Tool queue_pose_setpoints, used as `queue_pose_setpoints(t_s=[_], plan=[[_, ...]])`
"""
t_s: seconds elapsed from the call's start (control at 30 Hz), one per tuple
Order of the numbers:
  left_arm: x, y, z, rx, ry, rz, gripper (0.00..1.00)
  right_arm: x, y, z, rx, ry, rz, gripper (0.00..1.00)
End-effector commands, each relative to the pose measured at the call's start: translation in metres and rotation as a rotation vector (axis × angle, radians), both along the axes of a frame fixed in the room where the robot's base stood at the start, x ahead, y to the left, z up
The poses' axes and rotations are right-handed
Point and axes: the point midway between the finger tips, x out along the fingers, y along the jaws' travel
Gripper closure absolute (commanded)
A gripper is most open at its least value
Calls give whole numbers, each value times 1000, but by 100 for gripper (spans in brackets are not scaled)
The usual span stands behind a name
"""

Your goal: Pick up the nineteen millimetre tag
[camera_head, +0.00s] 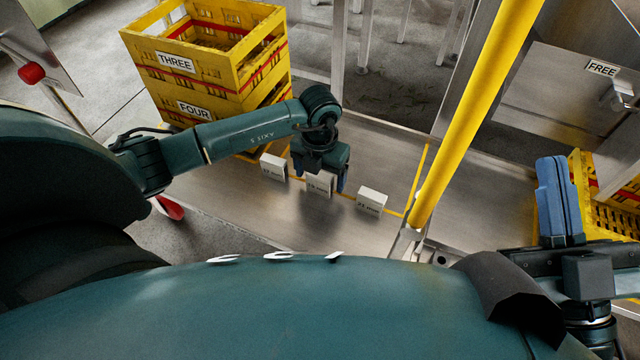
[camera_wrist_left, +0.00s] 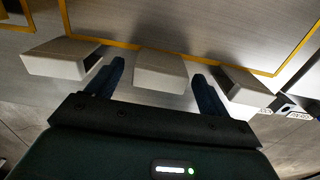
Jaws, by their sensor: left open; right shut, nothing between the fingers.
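Three pale block-shaped tags stand in a row on the metal table. The middle tag (camera_head: 319,187) has a label that seems to read 19 mm. My left gripper (camera_head: 320,176) is open over it, one finger on each side. In the left wrist view the middle tag (camera_wrist_left: 160,68) lies between the open fingers (camera_wrist_left: 158,88), with gaps at both sides. My right gripper (camera_head: 556,172) is shut and empty at the far right, away from the tags.
Neighbouring tags stand close on the left (camera_head: 273,167) and right (camera_head: 371,200). Stacked yellow crates (camera_head: 262,70) marked THREE and FOUR stand behind at left. A yellow post (camera_head: 475,110) rises right of the table (camera_head: 385,150). A panel (camera_head: 560,95) is labelled FREE.

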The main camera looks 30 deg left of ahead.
Motion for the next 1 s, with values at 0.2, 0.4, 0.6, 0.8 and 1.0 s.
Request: queue_pose_setpoints(t_s=[0.2,0.4,0.6,0.8,1.0], plan=[[1,0,-27,1,0,1,20,-1,-2,15,-13,-140,1,100],[1,0,-26,1,-1,1,20,-2,-2,18,-13,-148,0,100],[1,0,-26,1,0,1,32,-1,-2,17,-13,-147,1,100],[1,0,-26,1,0,1,49,-1,-2,17,-13,-146,0,100],[1,0,-26,1,0,1,65,-2,-2,17,-12,-146,1,100]])
